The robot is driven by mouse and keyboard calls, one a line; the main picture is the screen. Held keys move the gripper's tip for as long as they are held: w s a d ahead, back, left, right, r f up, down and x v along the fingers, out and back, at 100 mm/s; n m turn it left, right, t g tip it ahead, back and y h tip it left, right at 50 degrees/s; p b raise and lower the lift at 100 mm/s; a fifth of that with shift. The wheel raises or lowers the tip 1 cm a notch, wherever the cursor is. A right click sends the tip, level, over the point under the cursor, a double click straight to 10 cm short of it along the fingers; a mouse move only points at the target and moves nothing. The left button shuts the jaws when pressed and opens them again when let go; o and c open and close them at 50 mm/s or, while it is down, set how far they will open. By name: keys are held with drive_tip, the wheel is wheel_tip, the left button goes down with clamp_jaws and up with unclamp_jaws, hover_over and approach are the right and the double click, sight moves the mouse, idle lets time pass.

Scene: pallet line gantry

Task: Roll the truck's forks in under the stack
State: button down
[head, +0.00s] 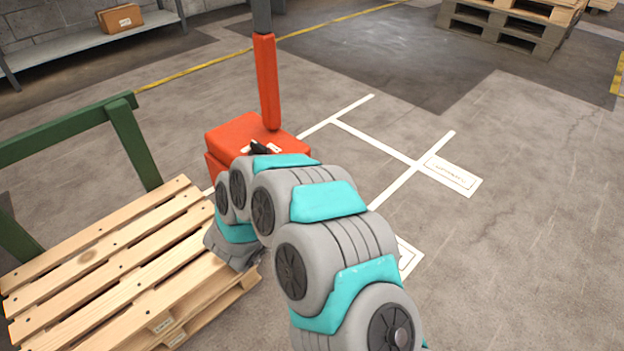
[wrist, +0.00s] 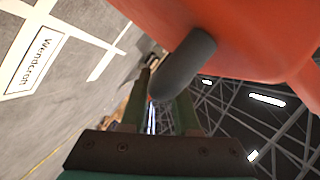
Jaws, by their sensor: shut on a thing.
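The orange pallet truck (head: 232,136) stands left of centre in the head view, with its upright orange post (head: 267,80) rising from the body. Its forks are not visible. A slatted wooden pallet stack (head: 110,268) fills the lower left, close to the truck; my arm hides the gap between them. In the wrist view the orange body (wrist: 255,35) fills the upper right, with a dark rounded grip (wrist: 182,66) sticking out. My gripper (wrist: 160,100) is shut on this grip; the exact contact is hard to see. My arm hides the gripper in the head view.
A green rail frame (head: 130,125) stands behind the pallets at left. White floor lines with a label plate (head: 452,174) lie right of the truck. Another pallet stack (head: 512,24) stands at the far right. A shelf (head: 75,52) holds a carton (head: 120,18). Floor at right is clear.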

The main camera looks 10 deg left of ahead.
drive_tip(key=shift+s+a+f, duration=0.1)
drive_tip(key=shift+s+a, duration=0.45)
drive_tip(key=shift+s, duration=0.2)
drive_tip(key=shift+s+a+f, duration=0.1)
drive_tip(key=shift+s+a, duration=0.45)
drive_tip(key=shift+s, duration=0.15)
drive_tip(key=c, duration=0.7)
unclamp_jaws()
drive_tip(key=shift+r, duration=0.1)
drive_tip(key=shift+o, duration=0.2)
drive_tip(key=v, duration=0.7)
drive_tip(key=shift+s+p, duration=0.3)
drive_tip(key=shift+s, duration=0.05)
drive_tip(key=shift+a+r, duration=0.1)
drive_tip(key=shift+r, duration=0.05)
